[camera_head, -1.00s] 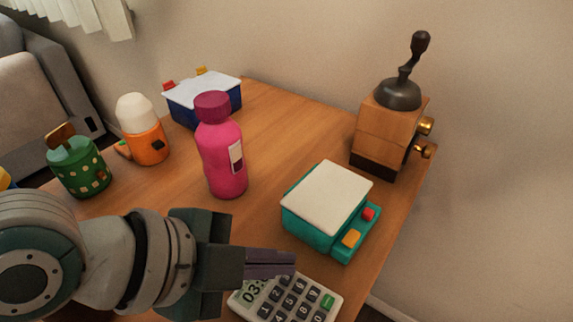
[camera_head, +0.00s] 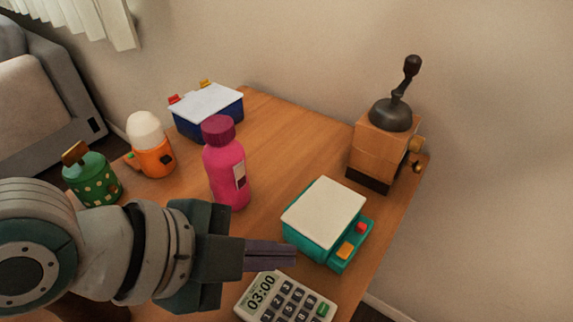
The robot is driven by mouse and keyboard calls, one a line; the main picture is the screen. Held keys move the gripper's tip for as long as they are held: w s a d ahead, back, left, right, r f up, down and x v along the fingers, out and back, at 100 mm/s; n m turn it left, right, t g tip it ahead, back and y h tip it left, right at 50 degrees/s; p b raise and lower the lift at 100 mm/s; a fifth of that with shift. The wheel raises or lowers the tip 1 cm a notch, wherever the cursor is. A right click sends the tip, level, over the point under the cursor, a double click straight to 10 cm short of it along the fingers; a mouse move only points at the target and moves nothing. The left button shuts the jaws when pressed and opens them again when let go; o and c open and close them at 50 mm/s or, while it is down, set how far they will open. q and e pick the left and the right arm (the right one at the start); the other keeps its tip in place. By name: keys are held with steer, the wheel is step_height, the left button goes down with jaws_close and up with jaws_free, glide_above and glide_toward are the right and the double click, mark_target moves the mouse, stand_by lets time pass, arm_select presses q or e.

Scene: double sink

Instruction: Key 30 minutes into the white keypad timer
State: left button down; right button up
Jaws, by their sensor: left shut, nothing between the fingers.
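The white keypad timer (camera_head: 288,300) lies at the bottom of the head view, partly cut off by the lower edge. Its display (camera_head: 262,290) reads 03:00. Several dark number keys and a green key (camera_head: 323,309) show on it. My left gripper (camera_head: 294,254) comes in from the left with its fingers together and nothing between them. In the picture its tips lie just above the timer's upper edge, to the left of the teal box. I cannot tell how high they are over the table. My right gripper is not in view.
A teal box with a white lid (camera_head: 324,215) stands just beyond the fingertips. A pink bottle (camera_head: 226,172) stands behind my gripper. A coffee grinder (camera_head: 383,150), blue box (camera_head: 208,112), orange container (camera_head: 151,150) and green container (camera_head: 93,178) stand farther back. The table's right edge is close.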

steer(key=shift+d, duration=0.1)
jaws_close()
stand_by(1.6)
